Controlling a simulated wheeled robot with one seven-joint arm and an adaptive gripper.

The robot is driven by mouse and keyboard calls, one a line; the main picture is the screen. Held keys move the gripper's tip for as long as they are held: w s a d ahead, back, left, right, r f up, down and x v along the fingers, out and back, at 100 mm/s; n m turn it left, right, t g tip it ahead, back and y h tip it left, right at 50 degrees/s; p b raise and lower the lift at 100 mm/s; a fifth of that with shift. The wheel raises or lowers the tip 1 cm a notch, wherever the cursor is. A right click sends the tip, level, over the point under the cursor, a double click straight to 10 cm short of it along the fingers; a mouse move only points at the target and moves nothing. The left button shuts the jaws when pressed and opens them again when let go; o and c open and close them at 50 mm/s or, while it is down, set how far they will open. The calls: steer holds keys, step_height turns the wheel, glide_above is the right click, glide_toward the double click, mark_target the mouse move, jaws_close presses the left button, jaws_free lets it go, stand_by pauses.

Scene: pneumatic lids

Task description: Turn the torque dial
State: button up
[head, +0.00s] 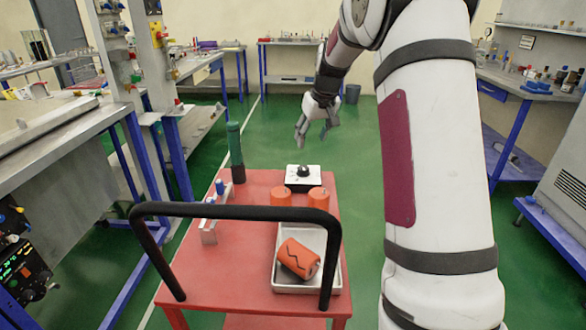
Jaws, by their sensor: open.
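The torque dial is a black knob (303,171) on a small white-topped box with dark sides (290,180). It stands near the far end of the red cart, in the head view. My gripper (313,140) is open and empty. It hangs in the air above the dial in the picture, with its fingers pointing down and to the left. It appears apart from the knob, but how far beyond or above it cannot be judged from this one view.
A metal tray (300,289) holds an orange can (298,259). A dark green cylinder (236,150) stands at the cart's far left. A black handle (235,213) crosses the red cart (215,262).

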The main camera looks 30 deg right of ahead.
mark_target(303, 167)
steer(key=b+x, duration=0.1)
steer(key=x, duration=1.3)
steer(key=shift+w+d, duration=0.2)
steer(key=c, duration=1.1)
